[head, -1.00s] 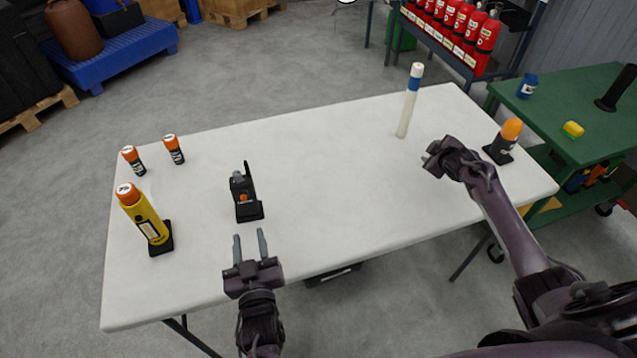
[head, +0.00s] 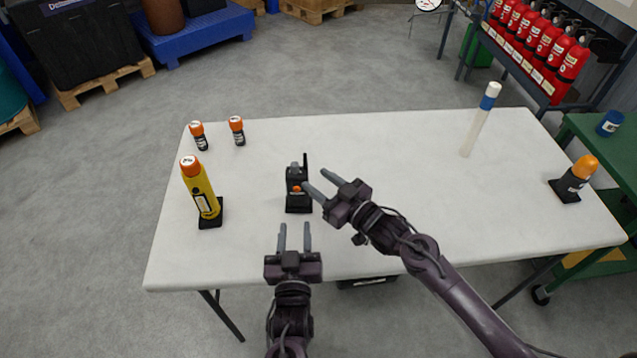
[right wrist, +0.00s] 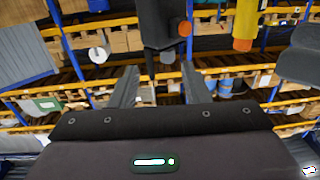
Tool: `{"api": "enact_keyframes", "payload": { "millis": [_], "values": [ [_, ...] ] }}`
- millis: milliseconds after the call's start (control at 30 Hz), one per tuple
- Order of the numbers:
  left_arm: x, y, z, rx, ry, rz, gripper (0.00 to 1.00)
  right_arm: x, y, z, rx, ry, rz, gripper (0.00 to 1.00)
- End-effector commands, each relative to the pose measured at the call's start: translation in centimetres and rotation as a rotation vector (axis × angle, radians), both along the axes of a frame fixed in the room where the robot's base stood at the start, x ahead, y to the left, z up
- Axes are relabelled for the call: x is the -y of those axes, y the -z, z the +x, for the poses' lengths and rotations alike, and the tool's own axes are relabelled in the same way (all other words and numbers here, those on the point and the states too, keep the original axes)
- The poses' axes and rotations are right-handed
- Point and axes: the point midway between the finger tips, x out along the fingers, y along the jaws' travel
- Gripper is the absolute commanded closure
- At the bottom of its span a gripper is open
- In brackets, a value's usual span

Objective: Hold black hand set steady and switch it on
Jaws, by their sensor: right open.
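The black hand set (head: 297,187) stands upright in a black base on the white table, its antenna up and an orange button on its front. My right gripper (head: 322,180) is open and empty, its fingers pointing at the hand set from the right, close to it; I cannot tell if they touch. In the right wrist view the hand set (right wrist: 160,22) appears upside down beyond the open fingers. My left gripper (head: 294,235) is open and empty, in front of the hand set with fingers pointing towards it, and apart from it.
A yellow torch (head: 200,190) in a black base stands left of the hand set, with two small orange-capped black torches (head: 237,131) behind. A white-and-blue stick (head: 477,125) and an orange-topped lamp (head: 575,180) stand right. The white table (head: 400,190) is clear mid-right.

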Motion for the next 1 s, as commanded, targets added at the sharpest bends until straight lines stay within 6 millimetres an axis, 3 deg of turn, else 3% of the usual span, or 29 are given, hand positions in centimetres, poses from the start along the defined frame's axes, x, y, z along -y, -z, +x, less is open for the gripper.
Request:
{"api": "enact_keyframes", "payload": {
  "millis": [167,600,1000],
  "values": [
    [0.0,0.0,0.0,0.000,0.000,0.000,0.64,-1.5,-0.6,0.2,0.003,-0.018,0.030,0.57],
    [0.0,0.0,0.0,0.000,0.000,0.000,0.64,-5.4,-0.5,4.8,0.002,-0.017,0.026,0.57],
    [0.0,0.0,0.0,0.000,0.000,0.000,0.64,-5.9,-0.4,5.5,0.001,-0.016,0.024,0.57]
  ]
}}
